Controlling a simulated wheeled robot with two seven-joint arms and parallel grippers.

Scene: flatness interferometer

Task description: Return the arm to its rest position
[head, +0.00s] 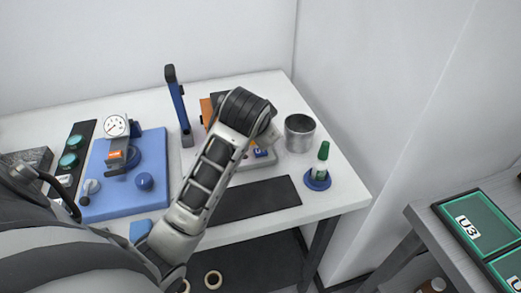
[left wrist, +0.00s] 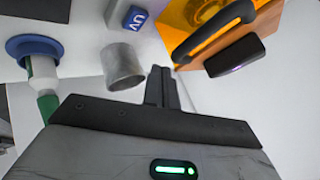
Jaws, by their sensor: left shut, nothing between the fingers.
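My left arm reaches in from the lower left over the white table (head: 335,190) in the head view. Its wrist is above the table's right half, and my left gripper (head: 267,138) is partly hidden behind it. In the left wrist view the gripper's fingers (left wrist: 161,76) are shut and empty. They point toward the gap between a metal cup (left wrist: 122,66) and an orange box (left wrist: 205,40) with a black handle, with no visible contact. My right gripper is not in view.
The cup (head: 299,132) and a green-capped bottle (head: 321,160) in a blue holder (head: 316,181) stand to the arm's right. A blue instrument base (head: 104,203) with a dial gauge (head: 116,126) is on the left. A dark mat (head: 262,198) lies in front.

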